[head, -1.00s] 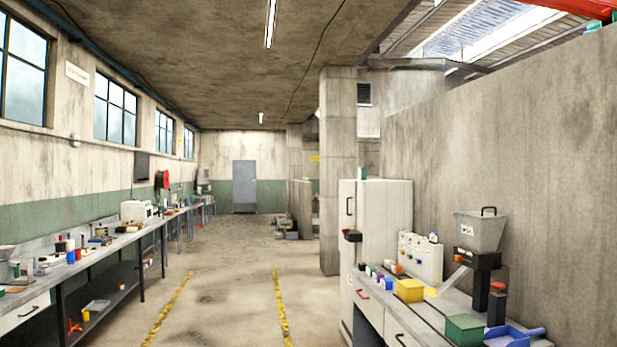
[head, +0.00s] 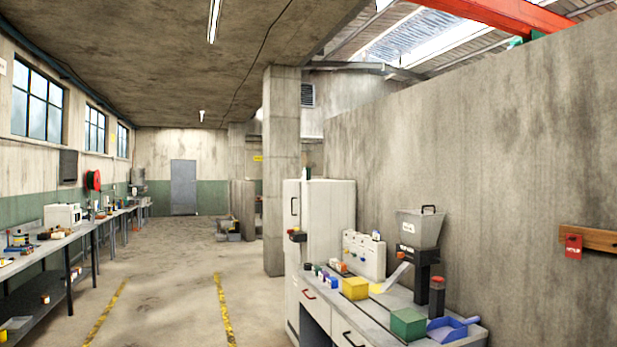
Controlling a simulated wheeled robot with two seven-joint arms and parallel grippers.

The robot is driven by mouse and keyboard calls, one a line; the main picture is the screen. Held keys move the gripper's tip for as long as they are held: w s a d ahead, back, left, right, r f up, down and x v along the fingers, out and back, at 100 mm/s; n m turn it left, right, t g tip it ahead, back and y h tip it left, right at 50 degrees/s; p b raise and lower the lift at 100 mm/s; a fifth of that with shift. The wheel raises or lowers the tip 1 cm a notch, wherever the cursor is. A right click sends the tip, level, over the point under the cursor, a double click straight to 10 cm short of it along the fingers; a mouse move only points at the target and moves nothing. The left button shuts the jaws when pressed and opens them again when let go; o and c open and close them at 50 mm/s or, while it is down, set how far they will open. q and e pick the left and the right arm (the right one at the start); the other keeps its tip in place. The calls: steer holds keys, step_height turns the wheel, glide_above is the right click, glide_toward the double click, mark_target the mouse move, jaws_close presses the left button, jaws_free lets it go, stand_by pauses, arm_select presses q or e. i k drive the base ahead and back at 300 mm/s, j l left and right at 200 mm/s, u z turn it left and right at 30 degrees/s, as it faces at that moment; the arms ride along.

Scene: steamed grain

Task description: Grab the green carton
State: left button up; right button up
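A green box-shaped container (head: 408,323), which may be the green carton, sits near the front of the counter at the right, beside a blue dustpan-like scoop. A small green item (head: 306,172) also stands on top of the white cabinet, too small to make out. Neither of my grippers is in view.
The counter (head: 375,312) also holds a yellow box (head: 355,288), a hopper machine (head: 420,230), a blue scoop (head: 452,328) and several small jars. A white cabinet (head: 325,215) stands behind it. A long workbench (head: 70,238) runs along the left. The floor (head: 170,290) between is clear.

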mark_target(307, 172)
steer(key=i+j+u, duration=0.25)
steer(key=i, duration=0.45)
steer(key=i+u, duration=0.25)
steer(key=i, duration=3.75)
steer(key=i+z, duration=0.2)
steer(key=i, duration=0.2)
steer(key=i+j+z, duration=0.15)
steer(key=i, duration=0.3)
steer(key=i+j+z, duration=0.2)
steer(key=i, duration=0.2)
steer(key=i+j+z, duration=0.15)
steer(key=i, duration=0.25)
